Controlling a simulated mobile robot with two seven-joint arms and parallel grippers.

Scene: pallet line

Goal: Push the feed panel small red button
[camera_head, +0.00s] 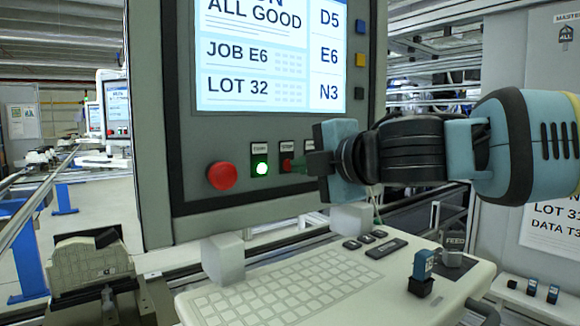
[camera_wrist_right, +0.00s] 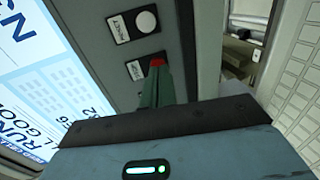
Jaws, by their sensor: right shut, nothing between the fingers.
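The small red button (camera_head: 287,165) sits on the grey panel (camera_head: 190,205) below the screen, to the right of a lit green button (camera_head: 260,167). It also shows in the right wrist view (camera_wrist_right: 157,62), beside the fingertips. My right gripper (camera_head: 307,164) reaches in from the right and is shut and empty. Its fingertips (camera_wrist_right: 156,70) overlap the edge of the red button in the wrist view; I cannot tell whether they touch it. My left gripper is not in view.
A large red button (camera_head: 222,177) is left of the green one. A white button (camera_wrist_right: 146,21) is beside the red one in the wrist view. A keyboard console (camera_head: 290,290), with a small blue-topped item (camera_head: 422,270), lies below my right gripper.

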